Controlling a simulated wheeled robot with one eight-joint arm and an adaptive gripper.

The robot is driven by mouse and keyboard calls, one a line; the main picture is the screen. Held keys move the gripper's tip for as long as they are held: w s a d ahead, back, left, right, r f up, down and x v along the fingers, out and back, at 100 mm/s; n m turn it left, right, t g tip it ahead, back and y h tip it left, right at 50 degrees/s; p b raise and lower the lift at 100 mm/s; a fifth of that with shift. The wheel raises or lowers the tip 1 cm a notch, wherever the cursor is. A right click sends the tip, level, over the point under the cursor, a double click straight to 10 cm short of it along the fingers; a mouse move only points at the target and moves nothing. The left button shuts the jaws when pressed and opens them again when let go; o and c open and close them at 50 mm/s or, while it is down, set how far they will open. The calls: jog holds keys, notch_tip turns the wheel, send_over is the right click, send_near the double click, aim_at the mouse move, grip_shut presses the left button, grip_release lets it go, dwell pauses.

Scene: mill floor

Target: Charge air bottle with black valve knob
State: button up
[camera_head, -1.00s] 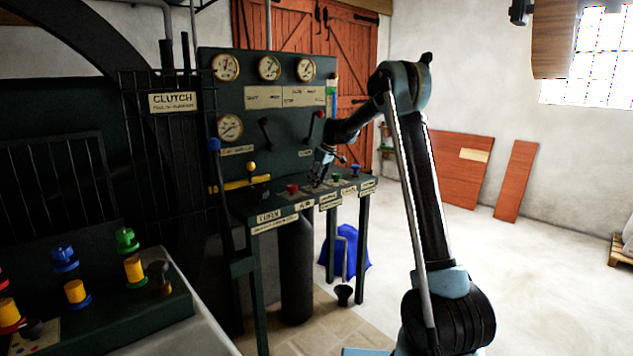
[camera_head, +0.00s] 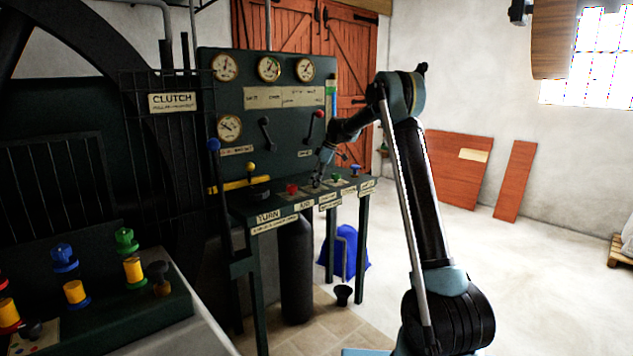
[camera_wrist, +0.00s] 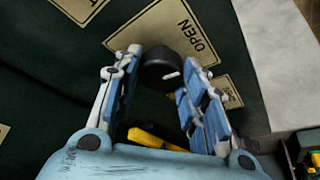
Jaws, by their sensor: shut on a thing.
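The black valve knob (camera_wrist: 158,66) is round with a short white mark, and sits between my fingertips in the wrist view. A plate reading OPEN (camera_wrist: 182,28) lies beside it. My gripper (camera_wrist: 163,78) is shut on the knob. In the head view my gripper (camera_head: 318,178) is down at the desk of the control stand, where my fingers and the small scale hide the knob. A dark upright cylinder, seemingly the air bottle (camera_head: 296,268), stands under the desk.
The control panel (camera_head: 220,180) carries several gauges and two levers. Red (camera_head: 292,188), green (camera_head: 336,178) and blue (camera_head: 355,169) knobs sit near my gripper. A yellow-knobbed lever (camera_head: 251,168) is to the left. Open floor lies to the right.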

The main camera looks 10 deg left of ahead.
jog(key=shift+w+d, duration=0.1)
jog(key=shift+d, duration=0.05)
jog(key=o, duration=1)
jog(key=shift+o, duration=0.2)
jog(key=shift+r, duration=0.1)
jog(key=v, duration=1.1)
jog(key=shift+r, duration=0.3)
jog(key=shift+d, duration=0.2)
